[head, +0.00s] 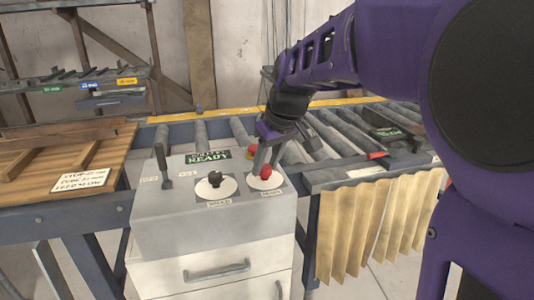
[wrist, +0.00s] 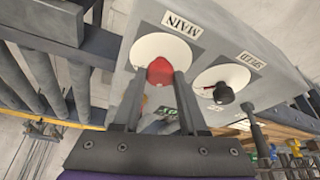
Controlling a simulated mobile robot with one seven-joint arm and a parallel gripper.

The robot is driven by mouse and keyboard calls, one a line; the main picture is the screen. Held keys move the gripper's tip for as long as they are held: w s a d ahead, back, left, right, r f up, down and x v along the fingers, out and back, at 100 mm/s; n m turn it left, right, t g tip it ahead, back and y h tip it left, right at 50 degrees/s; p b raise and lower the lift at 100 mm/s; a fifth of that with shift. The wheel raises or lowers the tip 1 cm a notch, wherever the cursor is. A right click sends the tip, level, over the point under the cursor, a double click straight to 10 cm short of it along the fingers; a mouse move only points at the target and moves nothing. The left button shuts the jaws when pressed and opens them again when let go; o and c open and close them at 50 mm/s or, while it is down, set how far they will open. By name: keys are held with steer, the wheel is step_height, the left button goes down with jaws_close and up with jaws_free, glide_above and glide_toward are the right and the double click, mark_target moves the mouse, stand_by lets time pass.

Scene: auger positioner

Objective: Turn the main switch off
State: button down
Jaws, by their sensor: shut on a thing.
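The main switch is a red knob (head: 266,171) on a round white plate at the right of the grey control box's top. In the wrist view the red knob (wrist: 160,71) sits between my two fingertips, beside the label MAIN (wrist: 181,25). My gripper (head: 262,160) reaches down from above and is shut on the knob. The fingers partly hide the knob's sides and the plate, so I cannot read which setting it points to.
The black speed knob (head: 215,179) is just left, with a black lever (head: 162,165) beyond it. A green READY display (head: 208,156) stands behind. A red and yellow part (head: 251,152) is close behind my fingers. A roller conveyor (head: 345,137) runs behind and right.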

steer(key=m, duration=0.2)
steer(key=m+h+p, duration=0.1)
steer(key=m, duration=0.1)
steer(key=m+h+p, duration=0.1)
steer(key=m, duration=0.1)
steer(key=shift+a+t, duration=0.25)
steer(key=shift+t, duration=0.15)
steer(key=m+h, duration=0.1)
steer(key=m, duration=0.2)
steer(key=m+h, duration=0.2)
steer(key=m, duration=0.1)
steer(key=shift+a+m+g, duration=0.1)
steer(key=shift+m+g, duration=0.2)
steer(key=shift+m, duration=0.1)
steer(key=shift+c, duration=2.3)
jaws_free()
steer(key=p+v, duration=0.2)
steer(key=v, duration=1.5)
steer(key=shift+r+p, duration=0.2)
steer(key=shift+p, duration=0.1)
steer(key=shift+w, duration=0.1)
